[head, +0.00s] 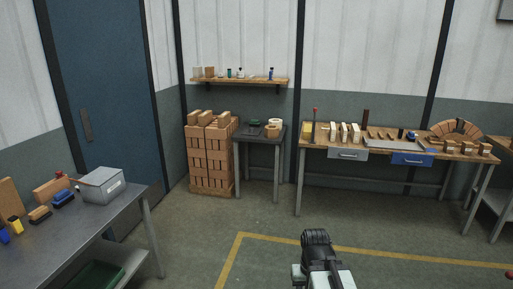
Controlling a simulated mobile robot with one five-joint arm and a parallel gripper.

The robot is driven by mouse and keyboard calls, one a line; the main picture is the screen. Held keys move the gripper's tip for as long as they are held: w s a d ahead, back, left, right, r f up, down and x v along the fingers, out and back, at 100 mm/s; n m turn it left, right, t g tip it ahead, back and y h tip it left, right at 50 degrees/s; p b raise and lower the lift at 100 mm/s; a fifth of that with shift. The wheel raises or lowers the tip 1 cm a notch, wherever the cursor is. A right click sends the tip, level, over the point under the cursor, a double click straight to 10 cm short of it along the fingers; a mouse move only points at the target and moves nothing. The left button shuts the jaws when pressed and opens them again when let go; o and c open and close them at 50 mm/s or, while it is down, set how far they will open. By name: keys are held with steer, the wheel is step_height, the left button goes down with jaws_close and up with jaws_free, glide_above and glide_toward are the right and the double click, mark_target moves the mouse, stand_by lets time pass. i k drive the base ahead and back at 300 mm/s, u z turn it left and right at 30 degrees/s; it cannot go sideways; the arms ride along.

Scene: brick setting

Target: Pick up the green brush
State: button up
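I cannot make out a green brush for certain. A small dark green item (254,122) lies on the small grey table (259,135) in the middle back, too small to tell what it is. A blue brush-like block (63,196) and a tan one (39,213) lie on the metal table (95,217) at left. My gripper (314,237) is at the bottom centre over the floor, far from all the tables. I see it from behind, so its fingers are hidden.
A brick stack (209,160) stands beside the small table. A wooden workbench (385,146) with tools, blocks and a brick arch is at right. A wall shelf (240,81) holds small bottles. A green bin (97,275) sits under the left table. The central floor is clear.

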mark_target(253, 123)
steer(key=z, duration=0.2)
steer(key=i, duration=4.2)
steer(key=u, duration=0.5)
steer(key=i, duration=1.85)
steer(key=u, duration=1.6)
steer(key=i, duration=1.45)
steer(key=u, duration=0.25)
steer(key=k, duration=0.5)
steer(key=u, duration=0.3)
steer(key=i, duration=0.5)
steer(key=z, duration=0.15)
